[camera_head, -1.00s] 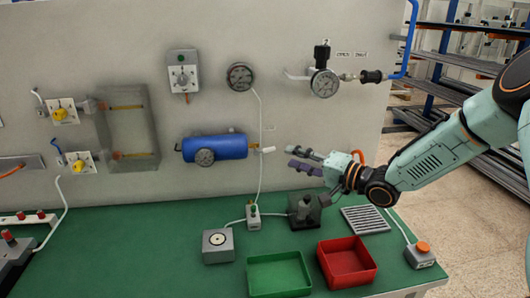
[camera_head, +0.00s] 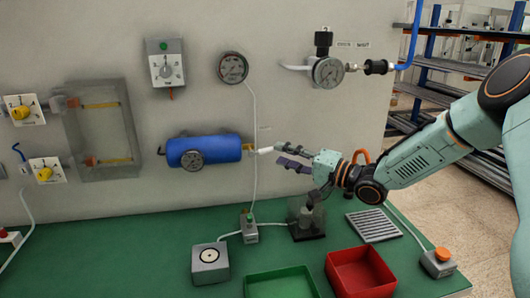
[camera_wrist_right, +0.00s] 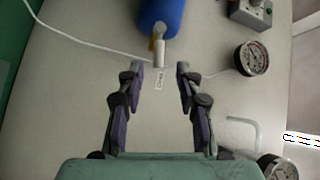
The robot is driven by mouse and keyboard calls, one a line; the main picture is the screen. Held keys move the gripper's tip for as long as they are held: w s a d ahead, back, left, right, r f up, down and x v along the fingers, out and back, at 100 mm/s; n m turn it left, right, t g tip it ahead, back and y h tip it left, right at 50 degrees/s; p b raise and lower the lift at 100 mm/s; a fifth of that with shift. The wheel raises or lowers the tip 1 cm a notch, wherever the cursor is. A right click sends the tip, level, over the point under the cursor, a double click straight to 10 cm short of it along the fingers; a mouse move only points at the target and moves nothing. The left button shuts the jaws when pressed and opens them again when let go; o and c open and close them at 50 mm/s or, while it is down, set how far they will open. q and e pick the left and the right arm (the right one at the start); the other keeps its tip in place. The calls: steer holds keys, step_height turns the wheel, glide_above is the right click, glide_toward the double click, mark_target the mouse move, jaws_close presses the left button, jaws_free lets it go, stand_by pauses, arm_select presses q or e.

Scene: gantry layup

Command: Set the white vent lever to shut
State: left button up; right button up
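The white vent lever (camera_head: 265,150) sticks out to the right from the brass fitting at the right end of the blue tank (camera_head: 203,151) on the wall panel. It looks about level. My right gripper (camera_head: 284,154) is open and empty, just right of the lever's free end. In the right wrist view, the lever (camera_wrist_right: 158,50) points toward the gap between the fingertips (camera_wrist_right: 160,68), with a finger on each side. I cannot tell whether a finger touches it. The blue tank (camera_wrist_right: 162,14) is beyond it. My left gripper is not in view.
A round gauge (camera_head: 233,68) with a thin white hose hangs above the tank. Another gauge (camera_head: 327,72) is at the upper right. Below, the green bench holds a green tray (camera_head: 282,284), a red tray (camera_head: 360,272) and a grey block (camera_head: 210,262).

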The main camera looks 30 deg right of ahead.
mark_target(269, 151)
steer(key=shift+b+x, duration=0.5)
steer(key=shift+x, duration=2.7)
steer(key=shift+s+d+f, duration=0.1)
steer(key=shift+s+f, duration=0.05)
steer(key=shift+c, duration=0.4)
steer(key=shift+d, duration=0.1)
steer(key=shift+c, duration=0.8)
steer(key=shift+a, duration=0.25)
steer(key=c, duration=0.5)
steer(key=shift+d, duration=0.1)
jaws_close()
